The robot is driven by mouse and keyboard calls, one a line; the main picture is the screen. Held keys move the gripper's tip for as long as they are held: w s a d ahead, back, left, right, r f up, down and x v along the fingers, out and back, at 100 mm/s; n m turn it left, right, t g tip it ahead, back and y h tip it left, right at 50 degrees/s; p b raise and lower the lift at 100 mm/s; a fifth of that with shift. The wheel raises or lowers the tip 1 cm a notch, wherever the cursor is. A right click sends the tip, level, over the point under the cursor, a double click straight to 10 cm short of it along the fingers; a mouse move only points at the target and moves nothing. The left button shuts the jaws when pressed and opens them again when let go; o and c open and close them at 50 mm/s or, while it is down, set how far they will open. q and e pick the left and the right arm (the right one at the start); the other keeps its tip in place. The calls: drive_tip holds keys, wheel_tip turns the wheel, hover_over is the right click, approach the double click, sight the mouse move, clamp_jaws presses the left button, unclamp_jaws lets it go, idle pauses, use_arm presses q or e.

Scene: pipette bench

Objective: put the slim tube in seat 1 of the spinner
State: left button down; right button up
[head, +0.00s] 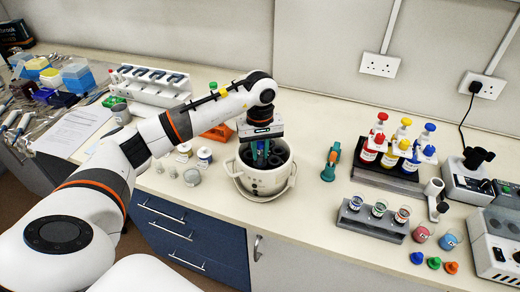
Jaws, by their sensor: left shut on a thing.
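The spinner (262,186) is a white round pot with a dark inside and a handle, on the bench in the middle of the head view. My left gripper (263,158) points down over its opening, with the fingertips at or just inside the rim. It is shut on a thin thing, which I take to be the slim tube; the fingers and wrist hide almost all of it. I cannot make out seat 1 or tell whether the tube touches a seat. My right gripper is not in view.
A green-and-orange tool (331,162) stands right of the spinner. Farther right are a rack of colour-capped bottles (390,172) and a holder with small jars (372,222). Small pots (192,177) stand to the left. A white pipette rack (150,88) is behind my arm.

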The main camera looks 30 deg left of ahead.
use_arm(q)
drive_tip(key=shift+f+b, duration=0.75)
drive_tip(key=shift+f, duration=0.2)
drive_tip(key=c, duration=1.2)
unclamp_jaws()
drive_tip(key=shift+c, duration=0.2)
drive_tip(key=shift+r, duration=0.15)
drive_tip(key=shift+w+r, duration=0.1)
drive_tip(key=shift+r, duration=0.25)
wheel_tip(320, 180, up, 11)
drive_tip(key=shift+r+b, duration=0.1)
drive_tip(key=shift+b, duration=0.95)
